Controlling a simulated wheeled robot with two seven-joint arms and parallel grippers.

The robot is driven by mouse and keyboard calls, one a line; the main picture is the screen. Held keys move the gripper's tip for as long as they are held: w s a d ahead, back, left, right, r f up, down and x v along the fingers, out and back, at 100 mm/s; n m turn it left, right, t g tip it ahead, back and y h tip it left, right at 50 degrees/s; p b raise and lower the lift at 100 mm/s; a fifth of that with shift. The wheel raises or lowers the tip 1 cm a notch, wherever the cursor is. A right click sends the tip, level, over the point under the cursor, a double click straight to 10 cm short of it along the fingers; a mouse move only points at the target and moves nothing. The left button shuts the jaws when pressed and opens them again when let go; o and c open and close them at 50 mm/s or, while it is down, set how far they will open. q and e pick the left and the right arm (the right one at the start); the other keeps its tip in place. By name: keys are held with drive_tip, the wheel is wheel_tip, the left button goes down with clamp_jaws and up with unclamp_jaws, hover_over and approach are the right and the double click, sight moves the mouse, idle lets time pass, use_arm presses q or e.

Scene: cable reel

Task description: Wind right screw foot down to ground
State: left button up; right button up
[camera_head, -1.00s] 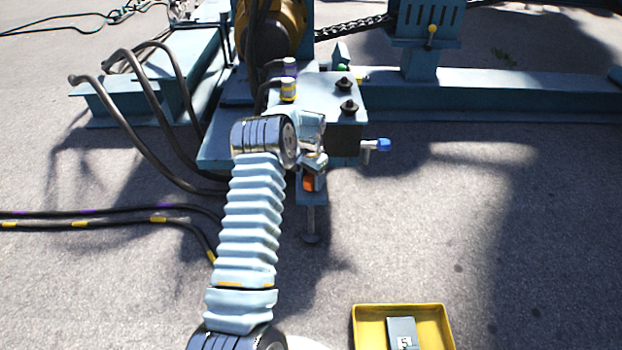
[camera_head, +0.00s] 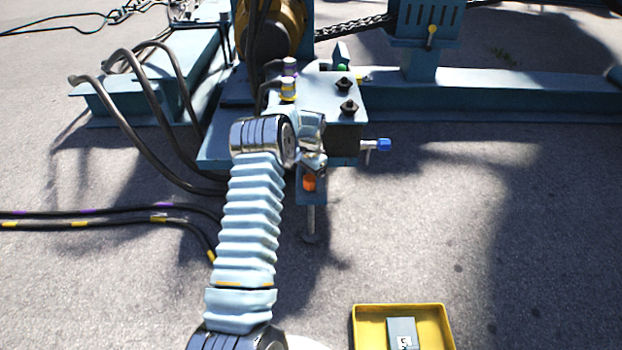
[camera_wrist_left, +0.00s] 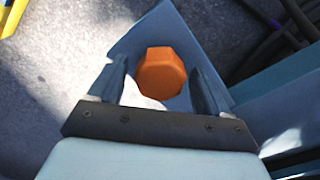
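The right screw foot has an orange hex head (camera_head: 309,183) on a blue bracket at the front of the machine. Its threaded rod (camera_head: 311,219) runs down below the bracket to a small dark round pad (camera_head: 310,239). I cannot tell whether the pad touches the ground. My left gripper (camera_head: 312,163) is just above and behind the head, partly hidden by its own wrist. In the left wrist view the gripper (camera_wrist_left: 158,82) is open, with one finger on each side of the orange hex head (camera_wrist_left: 161,73) and small gaps showing. My right gripper is out of view.
A blue-handled valve (camera_head: 383,145) sticks out right of the bracket. Black hoses (camera_head: 150,165) curve at the left. A yellow tray (camera_head: 446,318) with a grey box (camera_head: 401,331) lies on the ground at front right. The asphalt to the right is clear.

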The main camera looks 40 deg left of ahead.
sight(311, 178)
use_arm(q)
wheel_tip(311, 178, up, 14)
drive_tip(key=p, duration=0.1)
drive_tip(key=shift+p, duration=0.35)
drive_tip(key=shift+f, duration=0.1)
